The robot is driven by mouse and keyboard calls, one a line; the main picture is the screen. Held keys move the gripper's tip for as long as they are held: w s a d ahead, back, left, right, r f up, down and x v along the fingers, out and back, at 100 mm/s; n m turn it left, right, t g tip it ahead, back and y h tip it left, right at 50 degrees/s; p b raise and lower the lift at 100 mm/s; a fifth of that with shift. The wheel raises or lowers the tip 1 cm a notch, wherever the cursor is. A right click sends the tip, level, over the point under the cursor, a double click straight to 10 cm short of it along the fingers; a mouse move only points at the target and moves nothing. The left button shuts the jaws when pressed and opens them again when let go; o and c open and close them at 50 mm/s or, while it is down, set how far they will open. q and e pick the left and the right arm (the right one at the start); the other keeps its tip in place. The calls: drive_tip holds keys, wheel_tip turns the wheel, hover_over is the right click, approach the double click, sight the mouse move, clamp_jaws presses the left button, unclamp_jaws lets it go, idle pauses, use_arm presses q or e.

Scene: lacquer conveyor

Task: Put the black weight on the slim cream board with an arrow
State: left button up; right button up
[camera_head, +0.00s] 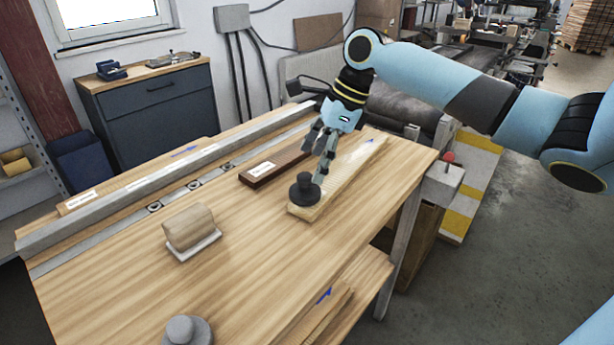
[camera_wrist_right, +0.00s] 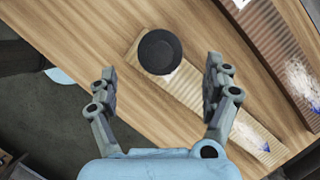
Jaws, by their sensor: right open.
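The black weight (camera_head: 305,190), round with a knob on top, stands on the near end of the slim cream board (camera_head: 345,174), which has a blue arrow at its far end. In the right wrist view the weight (camera_wrist_right: 160,52) appears as a dark disc on the board (camera_wrist_right: 190,87), just ahead of the open fingers. My right gripper (camera_head: 322,165) is open, with its fingers pointing down close beside and above the weight. I cannot tell whether a finger touches it. My left gripper is not in view.
A dark brown board (camera_head: 272,170) with a white label lies left of the cream board. A tan block (camera_head: 188,226) sits on a white plate (camera_head: 205,245). A grey weight (camera_head: 187,331) stands at the front edge. A rail (camera_head: 150,184) runs along the back. The table's middle is clear.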

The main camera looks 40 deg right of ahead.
drive_tip(key=v, duration=0.5)
drive_tip(key=shift+s+d+r, duration=0.1)
drive_tip(key=shift+r, duration=0.25)
